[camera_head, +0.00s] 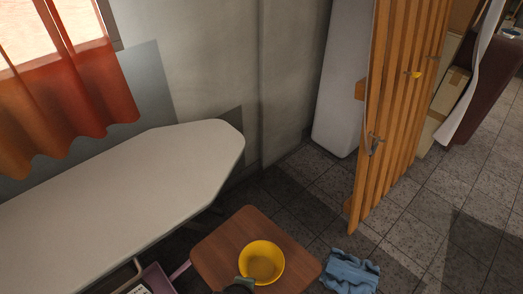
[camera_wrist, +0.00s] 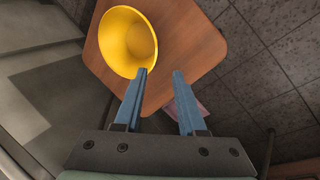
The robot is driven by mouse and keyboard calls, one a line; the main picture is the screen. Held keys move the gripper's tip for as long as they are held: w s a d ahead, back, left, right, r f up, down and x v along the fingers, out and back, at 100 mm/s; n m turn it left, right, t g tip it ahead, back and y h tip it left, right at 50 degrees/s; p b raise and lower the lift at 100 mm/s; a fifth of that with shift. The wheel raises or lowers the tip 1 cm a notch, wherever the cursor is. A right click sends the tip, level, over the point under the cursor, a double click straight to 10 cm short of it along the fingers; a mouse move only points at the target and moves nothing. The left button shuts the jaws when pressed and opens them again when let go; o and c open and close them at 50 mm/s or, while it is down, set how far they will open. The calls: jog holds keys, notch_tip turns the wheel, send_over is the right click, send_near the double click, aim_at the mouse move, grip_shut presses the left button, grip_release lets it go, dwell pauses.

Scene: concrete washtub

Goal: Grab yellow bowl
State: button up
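The yellow bowl (camera_head: 262,262) stands upright on a small brown wooden stool (camera_head: 222,246) at the bottom of the head view. In the wrist view the bowl (camera_wrist: 127,42) is on the stool top (camera_wrist: 190,38), ahead of my gripper and to the left. My gripper (camera_wrist: 162,72) is open and empty, with two blue fingers apart. The tip of the left finger overlaps the near edge of the bowl in the picture; I cannot tell whether they touch. In the head view a dark part at the bottom edge, by the bowl's lower left, looks like my gripper.
An ironing board (camera_head: 120,185) fills the left side. A blue cloth (camera_head: 350,271) lies on the tiled floor right of the stool. A wooden slatted panel (camera_head: 385,120) stands behind, with a white appliance-like block (camera_head: 342,80) beside it. Open floor (camera_head: 420,235) lies at right.

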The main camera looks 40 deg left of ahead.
aim_at(261, 265)
jog(key=b+x, duration=0.1)
jog(key=x, duration=0.3)
jog(key=shift+w+a+f, duration=0.1)
jog(key=shift+w+f, duration=0.1)
jog(key=shift+f, duration=0.1)
jog(key=b+x, duration=0.1)
jog(key=x, duration=0.1)
jog(key=b+x, duration=0.2)
jog(key=x, duration=0.1)
jog(key=shift+w+a, duration=0.15)
jog(key=shift+w, duration=0.35)
grip_shut()
dwell(0.6)
